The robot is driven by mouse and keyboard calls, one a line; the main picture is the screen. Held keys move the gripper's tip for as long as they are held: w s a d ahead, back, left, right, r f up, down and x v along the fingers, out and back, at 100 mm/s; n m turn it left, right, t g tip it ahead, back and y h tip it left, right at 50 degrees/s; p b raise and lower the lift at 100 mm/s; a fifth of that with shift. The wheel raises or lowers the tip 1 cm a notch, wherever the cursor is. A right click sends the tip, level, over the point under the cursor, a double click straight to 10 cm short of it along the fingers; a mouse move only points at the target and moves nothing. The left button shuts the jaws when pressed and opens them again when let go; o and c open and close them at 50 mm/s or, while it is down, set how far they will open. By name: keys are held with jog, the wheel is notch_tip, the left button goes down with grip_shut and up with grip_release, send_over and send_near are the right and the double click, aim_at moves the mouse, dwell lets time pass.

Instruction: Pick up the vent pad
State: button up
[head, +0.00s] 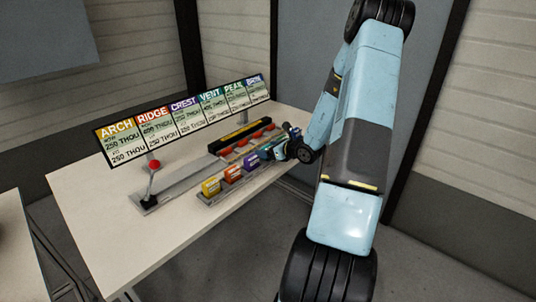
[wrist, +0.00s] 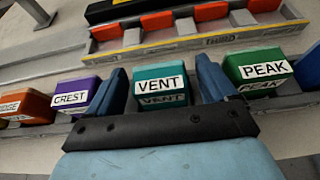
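The vent pad (wrist: 160,86) is a teal block with a white VENT label, in a row of coloured pads. In the wrist view my gripper (wrist: 162,88) is open, with one blue finger on each side of the vent pad. Small gaps seem to show between the fingers and the pad; contact cannot be told. In the head view my gripper (head: 287,143) is at the far end of the pad row, and it mostly hides the vent pad there.
The purple crest pad (wrist: 75,96) is close left of the fingers, the green peak pad (wrist: 257,69) close right. Behind lies a grey fixture with red blocks (wrist: 157,20). In the head view a sign board (head: 185,122) and a red-knobbed lever (head: 153,165) stand on the white table (head: 85,205).

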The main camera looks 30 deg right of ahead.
jog(key=c, duration=1)
jog(key=shift+o, duration=0.2)
jog(key=shift+r, duration=0.1)
